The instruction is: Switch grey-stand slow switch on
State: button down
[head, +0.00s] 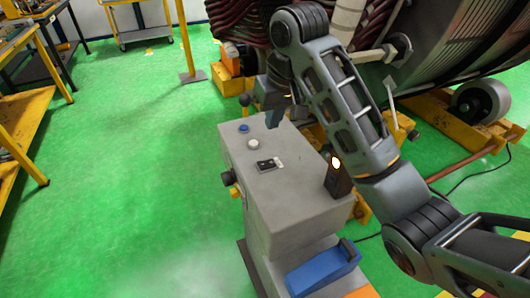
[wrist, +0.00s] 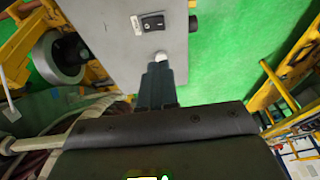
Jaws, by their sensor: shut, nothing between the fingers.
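The grey stand (head: 285,190) has a black rocker switch (head: 265,165) with a small white label beside it on its top. The wrist view also shows the switch (wrist: 153,23) and the stand's grey top (wrist: 110,50). I cannot read the label or tell which way the rocker is tipped. A white button (head: 253,143) and a blue button (head: 244,128) sit farther back on the top. My gripper (head: 271,122) is shut and empty over the far end of the stand. In the wrist view its fingertips (wrist: 158,65) are by the white button, short of the switch; contact is unclear.
A black box with a lit lamp (head: 337,173) stands on the right edge of the top. A black knob (head: 227,178) juts from the left side. A blue pedal (head: 323,268) is low in front. The large machine (head: 450,50) stands behind; green floor is clear at left.

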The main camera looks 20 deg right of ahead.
jog(key=b, duration=0.4)
send_over(261, 163)
jog(key=s, duration=0.1)
jog(key=f, duration=1.2)
jog(key=shift+s+d, duration=0.2)
jog(key=shift+d, duration=0.05)
jog(key=shift+a+f, duration=0.15)
jog(key=shift+f, duration=0.65)
